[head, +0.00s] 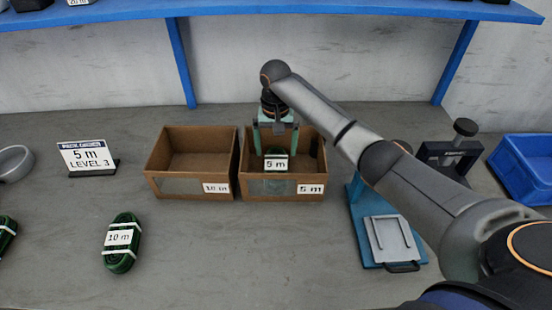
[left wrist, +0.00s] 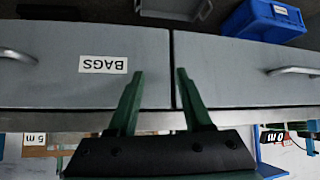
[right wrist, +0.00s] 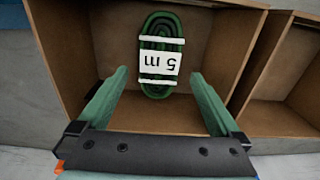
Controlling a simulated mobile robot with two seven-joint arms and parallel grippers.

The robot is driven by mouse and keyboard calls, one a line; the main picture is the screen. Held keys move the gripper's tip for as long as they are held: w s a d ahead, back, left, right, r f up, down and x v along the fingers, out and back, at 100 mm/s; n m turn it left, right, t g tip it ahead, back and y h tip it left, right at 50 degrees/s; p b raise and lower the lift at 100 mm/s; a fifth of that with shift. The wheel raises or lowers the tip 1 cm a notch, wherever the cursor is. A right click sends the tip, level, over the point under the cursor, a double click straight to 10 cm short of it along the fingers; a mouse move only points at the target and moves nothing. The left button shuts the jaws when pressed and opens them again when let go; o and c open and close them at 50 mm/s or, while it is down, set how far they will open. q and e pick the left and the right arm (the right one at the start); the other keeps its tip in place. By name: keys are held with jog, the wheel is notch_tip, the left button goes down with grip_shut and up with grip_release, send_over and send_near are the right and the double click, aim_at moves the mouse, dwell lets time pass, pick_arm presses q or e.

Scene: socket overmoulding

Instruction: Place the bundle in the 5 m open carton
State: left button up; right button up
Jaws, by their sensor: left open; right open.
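The green bundle with a white 5 m label (head: 276,163) lies inside the 5 m open carton (head: 257,187). In the right wrist view the bundle (right wrist: 161,55) rests on the floor of the carton (right wrist: 85,60), near its wall. My right gripper (head: 275,150) is over this carton with its fingers apart. My left gripper (left wrist: 157,82) is open and empty in front of grey drawers, seen only in the left wrist view.
An empty 10 m carton (head: 166,187) stands directly left of the 5 m carton. A 10 m bundle (head: 122,243) lies at the front left, near a 5 m sign (head: 88,157). A teal fixture (head: 392,240) and a blue bin (head: 522,168) stand to the right. A blue shelf (head: 250,9) hangs above.

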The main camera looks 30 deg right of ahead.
aim_at(276, 165)
notch_tip(276, 165, up, 4)
jog(key=shift+s, duration=0.1)
dwell(0.6)
